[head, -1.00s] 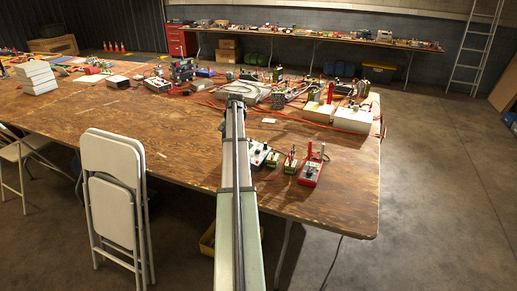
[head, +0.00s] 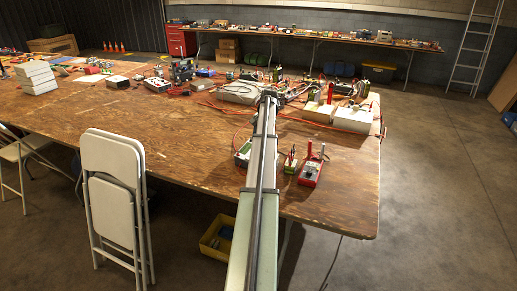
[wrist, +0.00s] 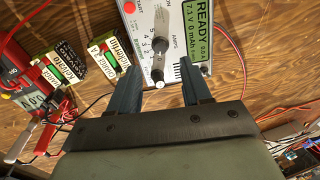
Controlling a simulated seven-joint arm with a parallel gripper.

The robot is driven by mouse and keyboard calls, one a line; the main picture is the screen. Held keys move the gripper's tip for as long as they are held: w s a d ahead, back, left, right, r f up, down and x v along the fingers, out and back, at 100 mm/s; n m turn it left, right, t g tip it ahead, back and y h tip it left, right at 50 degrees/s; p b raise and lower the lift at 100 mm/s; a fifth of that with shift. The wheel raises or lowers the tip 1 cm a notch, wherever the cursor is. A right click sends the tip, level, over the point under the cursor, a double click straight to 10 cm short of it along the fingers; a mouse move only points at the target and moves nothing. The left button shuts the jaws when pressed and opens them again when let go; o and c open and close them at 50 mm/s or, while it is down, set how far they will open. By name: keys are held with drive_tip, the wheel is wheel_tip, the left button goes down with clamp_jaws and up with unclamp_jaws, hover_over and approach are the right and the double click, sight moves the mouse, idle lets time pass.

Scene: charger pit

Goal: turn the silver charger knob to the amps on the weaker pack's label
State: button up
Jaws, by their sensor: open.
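The charger (wrist: 176,12) is a pale panel with a green READY display (wrist: 200,28), an AMPS scale and a red button. Its knob (wrist: 159,46) looks dark with a silvery part and lies ahead of my gripper (wrist: 158,66). My gripper is open, one finger on each side of the knob's near end; I cannot tell whether they touch it. Two battery packs with green labels, the left one (wrist: 68,62) and the right one (wrist: 112,60), lie left of the charger. Their label figures are too small to read. In the head view my arm covers much of the charger (head: 243,152).
A red meter (wrist: 38,100) with leads lies left of the packs; it also shows in the head view (head: 310,173). White boxes (head: 352,120) and cables stand behind on the wooden table (head: 200,140). The table's right front part is clear.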

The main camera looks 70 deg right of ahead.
drive_tip(key=shift+w+f, duration=0.2)
drive_tip(key=shift+f, duration=0.95)
drive_tip(key=shift+w+f, duration=0.25)
drive_tip(key=shift+f, duration=0.9)
drive_tip(key=shift+w+f, duration=0.2)
drive_tip(key=shift+f, duration=0.95)
drive_tip(key=shift+c, duration=0.2)
clamp_jaws()
